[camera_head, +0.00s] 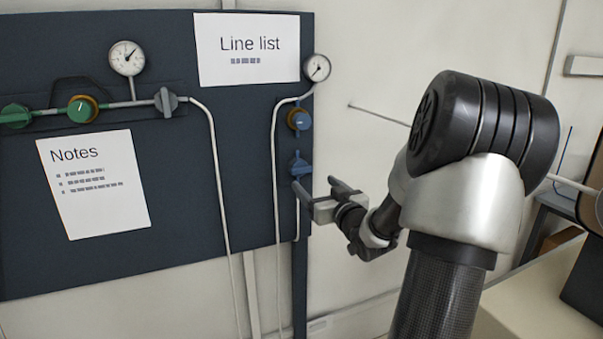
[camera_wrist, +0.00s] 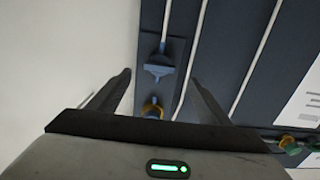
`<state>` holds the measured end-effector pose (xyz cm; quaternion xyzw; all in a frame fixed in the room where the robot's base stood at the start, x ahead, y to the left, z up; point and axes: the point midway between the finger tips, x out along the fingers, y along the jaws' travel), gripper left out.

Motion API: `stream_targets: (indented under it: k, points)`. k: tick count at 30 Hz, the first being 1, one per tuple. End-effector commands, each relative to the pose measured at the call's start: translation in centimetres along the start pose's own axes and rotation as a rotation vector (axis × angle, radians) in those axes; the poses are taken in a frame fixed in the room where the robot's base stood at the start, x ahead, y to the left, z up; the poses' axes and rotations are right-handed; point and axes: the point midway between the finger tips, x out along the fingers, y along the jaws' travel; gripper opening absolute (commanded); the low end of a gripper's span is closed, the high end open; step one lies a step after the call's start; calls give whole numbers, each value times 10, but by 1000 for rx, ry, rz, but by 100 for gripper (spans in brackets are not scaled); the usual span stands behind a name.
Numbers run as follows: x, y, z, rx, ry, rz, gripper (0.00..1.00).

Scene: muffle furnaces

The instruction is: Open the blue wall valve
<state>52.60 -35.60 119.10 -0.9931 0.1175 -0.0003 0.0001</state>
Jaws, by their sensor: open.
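The blue wall valve (camera_head: 300,165) is on the right edge of the dark panel, below a blue knob with a brass ring (camera_head: 299,119). In the wrist view the valve's blue handle (camera_wrist: 158,65) appears between and slightly beyond the fingertips. My gripper (camera_head: 315,188) is open and empty, just below and right of the valve in the head view. In the wrist view my gripper (camera_wrist: 161,76) has its two fingers spread either side of the valve's line. I see no contact; the exact depth gap is unclear.
The dark panel (camera_head: 190,235) also carries a green valve (camera_head: 15,115), a green knob (camera_head: 82,109), a grey valve handle (camera_head: 166,102) and two gauges. A thin white pipe (camera_head: 274,150) runs close left of the blue valve. A counter (camera_head: 535,290) stands at right.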

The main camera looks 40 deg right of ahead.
Motion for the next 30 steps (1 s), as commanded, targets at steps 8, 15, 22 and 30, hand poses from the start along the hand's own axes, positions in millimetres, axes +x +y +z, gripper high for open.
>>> stream_targets:
  k: [8, 15, 22, 30]
  points:
    - [61, -1, 0, 2, 1, -2, 72]
    - [95, -1, 0, 1, 0, -1, 72]
    - [104, 0, 0, 0, -1, 0, 72]
    - [103, 0, 0, 0, -1, 0, 58]
